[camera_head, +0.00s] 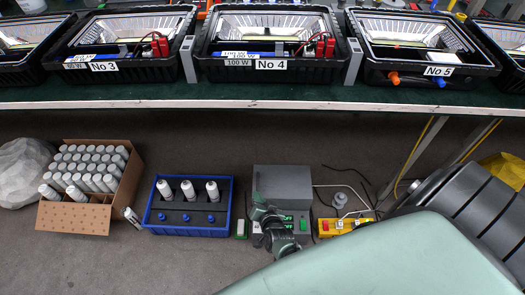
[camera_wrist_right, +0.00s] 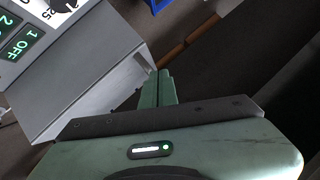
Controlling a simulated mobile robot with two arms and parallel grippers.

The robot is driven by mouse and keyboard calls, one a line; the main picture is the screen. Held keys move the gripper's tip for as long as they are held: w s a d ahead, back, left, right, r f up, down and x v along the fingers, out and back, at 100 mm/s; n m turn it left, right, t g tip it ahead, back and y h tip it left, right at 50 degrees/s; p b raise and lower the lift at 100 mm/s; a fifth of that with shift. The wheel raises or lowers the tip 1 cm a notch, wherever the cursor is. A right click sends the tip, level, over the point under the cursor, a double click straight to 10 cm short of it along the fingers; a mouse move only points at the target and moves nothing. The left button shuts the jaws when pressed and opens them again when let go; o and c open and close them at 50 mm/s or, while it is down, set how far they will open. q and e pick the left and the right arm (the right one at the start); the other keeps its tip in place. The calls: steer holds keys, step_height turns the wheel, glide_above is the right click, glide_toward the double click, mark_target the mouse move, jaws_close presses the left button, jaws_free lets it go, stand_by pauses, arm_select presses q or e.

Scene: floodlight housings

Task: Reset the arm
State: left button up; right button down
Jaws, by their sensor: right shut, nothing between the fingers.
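My right gripper (camera_head: 259,199) is over the front of a grey box (camera_head: 283,185) with green displays that stands on the floor. In the right wrist view its fingers (camera_wrist_right: 161,84) are together and empty. The grey box (camera_wrist_right: 85,75) shows there at the left, close beside the fingers, with a dial and lit green displays. I cannot tell whether the gripper touches it. My left gripper does not show in either view.
A blue crate (camera_head: 188,230) with three white cylinders stands left of the grey box. A cardboard box (camera_head: 75,218) of cylinders is further left. A yellow switch box (camera_head: 345,227) is at the right. The table (camera_head: 180,104) above holds floodlight housings, including No 4 (camera_head: 215,70).

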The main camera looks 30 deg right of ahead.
arm_select(q)
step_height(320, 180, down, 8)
steer(key=p, duration=0.1)
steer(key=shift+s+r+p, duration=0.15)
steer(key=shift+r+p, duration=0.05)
steer(key=shift+p, duration=0.2)
arm_select(e)
steer(key=d+v, duration=0.1)
steer(key=v, duration=0.4)
steer(key=shift+s+a+r, duration=0.35)
steer(key=shift+s+r, duration=0.05)
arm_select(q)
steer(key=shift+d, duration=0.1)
